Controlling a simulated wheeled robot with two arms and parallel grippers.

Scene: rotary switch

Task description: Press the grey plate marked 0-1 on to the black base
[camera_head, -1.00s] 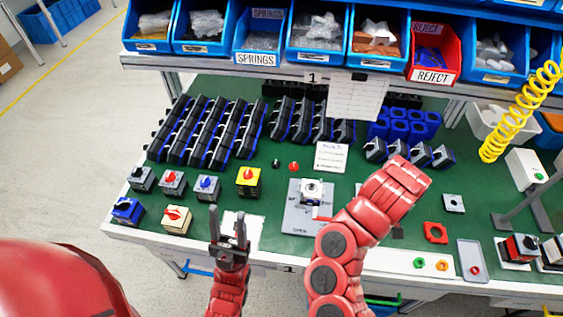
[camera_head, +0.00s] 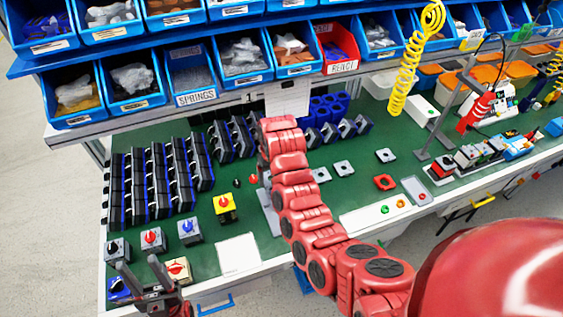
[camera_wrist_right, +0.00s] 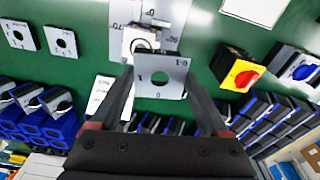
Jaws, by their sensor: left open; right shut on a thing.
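No black base shows clearly there. In the head view my right arm hides the right gripper and most of the fixture (camera_head: 269,212). My left gripper (camera_head: 138,264) is open and empty at the lower left.
Several switch boxes, including a yellow one with a red knob (camera_head: 225,208), stand left of the fixture. Rows of black-and-blue housings (camera_head: 160,180) lie behind them. Loose grey plates (camera_head: 344,168) lie to the right. A white sheet (camera_head: 238,254) lies at the front.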

